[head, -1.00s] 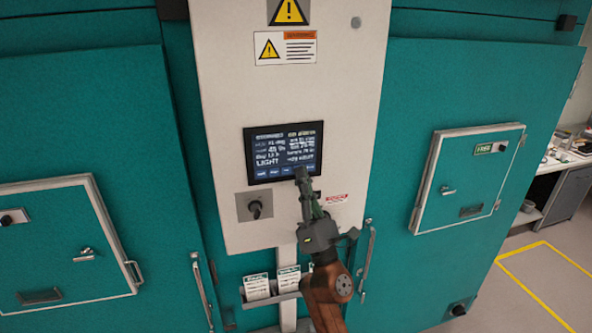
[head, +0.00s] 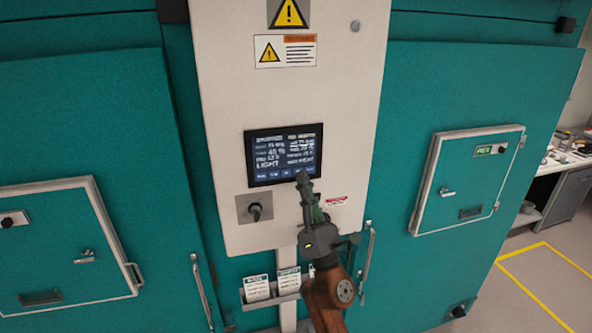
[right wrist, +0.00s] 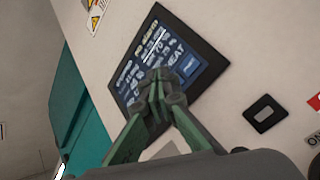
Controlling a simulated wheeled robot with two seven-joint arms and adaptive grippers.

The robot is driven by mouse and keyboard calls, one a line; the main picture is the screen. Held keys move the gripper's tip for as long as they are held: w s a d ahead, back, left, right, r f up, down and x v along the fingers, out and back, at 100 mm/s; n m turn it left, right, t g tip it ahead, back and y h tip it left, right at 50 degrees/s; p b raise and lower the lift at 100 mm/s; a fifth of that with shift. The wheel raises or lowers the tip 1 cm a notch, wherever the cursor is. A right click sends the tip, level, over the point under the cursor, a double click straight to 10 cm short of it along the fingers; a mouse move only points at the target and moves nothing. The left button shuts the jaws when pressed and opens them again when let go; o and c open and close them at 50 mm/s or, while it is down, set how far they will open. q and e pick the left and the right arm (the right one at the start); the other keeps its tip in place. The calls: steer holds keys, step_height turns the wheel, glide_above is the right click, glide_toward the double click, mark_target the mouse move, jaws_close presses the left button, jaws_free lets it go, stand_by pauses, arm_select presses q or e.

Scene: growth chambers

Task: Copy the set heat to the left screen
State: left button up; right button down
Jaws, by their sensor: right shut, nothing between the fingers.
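A dark touch screen (head: 284,154) is set in the pale control panel between two teal chambers. It shows two columns of white text and a row of blue keys along its bottom edge; the left column ends in "LIGHT", and the last word on the right looks like "HEAT". Much of the small text is too blurred to read. My right gripper (head: 302,176) is shut and empty, its tips in front of the screen's lower edge, right of middle. In the right wrist view the shut fingertips (right wrist: 158,82) cover part of the screen (right wrist: 188,62). My left gripper is out of view.
A rotary switch (head: 255,210) sits on the panel below the screen. A card holder (head: 283,296) hangs below it. Chamber doors with handles stand on both sides, with small hatches (head: 466,180). A bench (head: 562,180) is at the far right.

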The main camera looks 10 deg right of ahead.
steer(key=shift+s, duration=0.1)
steer(key=shift+s+d+p, duration=0.1)
steer(key=shift+s+p, duration=1.05)
steer(key=shift+s, duration=1.35)
steer(key=s+n+y+p, duration=0.1)
steer(key=n, duration=0.6)
steer(key=s+n+y+p, duration=0.1)
steer(key=n+p, duration=0.1)
steer(key=n, duration=0.5)
steer(key=s+n+p, duration=0.1)
steer(key=n, duration=0.5)
steer(key=shift+s+n+g+y+p, duration=0.3)
steer(key=shift+s+n+y+p, duration=0.05)
steer(key=shift+n+y, duration=0.05)
